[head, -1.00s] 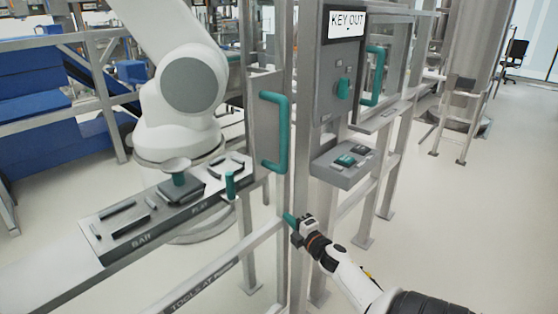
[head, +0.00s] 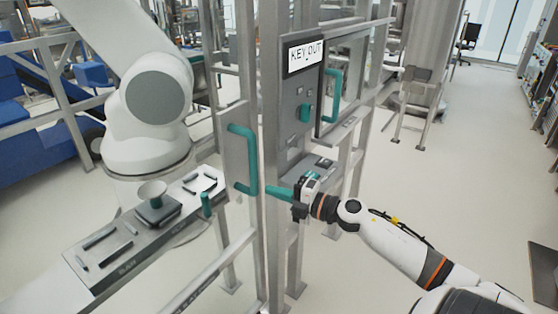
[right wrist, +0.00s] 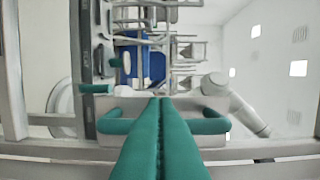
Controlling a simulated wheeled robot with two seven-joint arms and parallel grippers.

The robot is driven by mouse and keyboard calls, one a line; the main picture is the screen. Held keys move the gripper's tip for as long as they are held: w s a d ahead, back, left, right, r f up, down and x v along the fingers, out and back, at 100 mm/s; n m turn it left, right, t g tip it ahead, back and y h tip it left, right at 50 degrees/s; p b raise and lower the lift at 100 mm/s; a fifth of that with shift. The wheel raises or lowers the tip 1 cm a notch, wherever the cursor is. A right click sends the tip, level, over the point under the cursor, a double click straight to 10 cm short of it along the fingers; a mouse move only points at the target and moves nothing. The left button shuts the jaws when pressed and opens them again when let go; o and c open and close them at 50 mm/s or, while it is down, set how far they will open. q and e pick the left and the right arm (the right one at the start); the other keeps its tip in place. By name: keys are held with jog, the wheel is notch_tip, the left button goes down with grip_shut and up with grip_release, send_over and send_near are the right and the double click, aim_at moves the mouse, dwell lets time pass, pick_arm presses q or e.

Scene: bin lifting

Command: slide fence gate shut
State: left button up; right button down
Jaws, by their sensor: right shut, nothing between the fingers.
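The fence gate panel (head: 233,150) is a narrow grey upright plate bearing a teal D-shaped handle (head: 246,160). My right gripper (head: 270,190) has teal fingers pressed together with nothing between them. In the head view its tips lie just right of the handle's lower end. In the right wrist view the closed fingers (right wrist: 160,105) point at the middle of the handle (right wrist: 208,122) and hide part of it. I cannot tell whether they touch it. My left gripper is not in view.
A grey post (head: 272,110) stands right of the handle. A control box (head: 300,88) with a "KEY OUT" sign and a second teal handle (head: 333,97) are further right. A tool shelf (head: 130,240) and white robot arm (head: 150,90) stand left.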

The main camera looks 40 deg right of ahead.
aim_at(254, 175)
jog(key=w+p, duration=0.2)
jog(key=w, duration=0.7)
jog(key=shift+w+d, duration=0.2)
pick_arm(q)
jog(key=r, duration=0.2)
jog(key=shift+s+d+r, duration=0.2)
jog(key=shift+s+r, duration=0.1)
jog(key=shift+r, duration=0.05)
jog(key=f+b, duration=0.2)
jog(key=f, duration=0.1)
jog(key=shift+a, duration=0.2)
pick_arm(e)
jog(key=d, duration=0.2)
jog(key=w+d, duration=0.1)
jog(key=d, duration=0.2)
jog(key=shift+w+r, duration=0.1)
